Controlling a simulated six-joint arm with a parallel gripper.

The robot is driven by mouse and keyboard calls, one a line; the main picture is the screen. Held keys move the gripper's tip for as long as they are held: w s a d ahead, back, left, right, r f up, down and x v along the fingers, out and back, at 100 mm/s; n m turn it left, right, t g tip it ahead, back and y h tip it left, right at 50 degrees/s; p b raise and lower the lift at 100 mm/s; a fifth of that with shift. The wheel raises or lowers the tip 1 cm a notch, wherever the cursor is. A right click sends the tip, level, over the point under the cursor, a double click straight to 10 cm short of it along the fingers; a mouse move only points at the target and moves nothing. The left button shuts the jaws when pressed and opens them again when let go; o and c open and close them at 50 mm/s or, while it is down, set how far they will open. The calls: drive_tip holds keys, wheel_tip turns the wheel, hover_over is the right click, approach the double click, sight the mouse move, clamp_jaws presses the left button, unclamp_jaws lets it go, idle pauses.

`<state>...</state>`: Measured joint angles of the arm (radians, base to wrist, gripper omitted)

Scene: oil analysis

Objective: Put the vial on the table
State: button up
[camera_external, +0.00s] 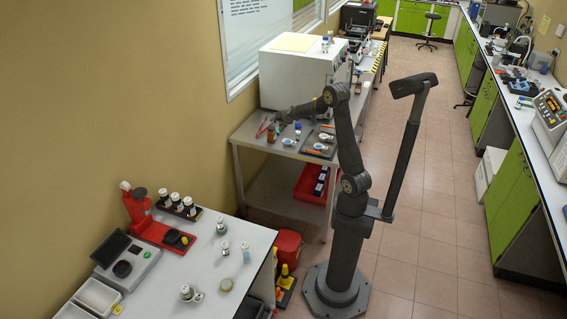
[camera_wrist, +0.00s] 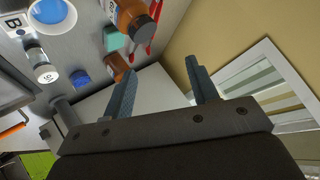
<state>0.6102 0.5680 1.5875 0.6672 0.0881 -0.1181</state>
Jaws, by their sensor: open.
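My gripper (camera_external: 283,117) is over the back left part of the grey metal table (camera_external: 250,128), near the white cabinet. In the wrist view its two fingers (camera_wrist: 160,70) are apart with nothing between them. A small clear vial with a white cap (camera_wrist: 42,66) shows at the left of the wrist view, apart from the fingers. Several capped vials, one of them clear (camera_external: 225,248), stand on the white table (camera_external: 205,270) in front. I cannot tell which vial is the task's.
The white cabinet (camera_external: 290,75) stands behind. A rack of vials (camera_external: 178,206) and red device (camera_external: 140,210) stand on the white table.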

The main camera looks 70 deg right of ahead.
drive_tip(key=s+a+g+h, duration=0.3)
drive_tip(key=s+h, duration=0.4)
drive_tip(key=s, duration=0.8)
approach(298, 132)
drive_tip(key=shift+m+g+h, duration=0.3)
drive_tip(key=shift+g, duration=0.1)
drive_tip(key=x, duration=0.5)
drive_tip(key=shift+w, duration=0.15)
drive_tip(key=shift+x, duration=2.8)
drive_tip(key=shift+w+a+f, duration=0.15)
drive_tip(key=c, duration=1.1)
drive_tip(key=shift+c, duration=0.2)
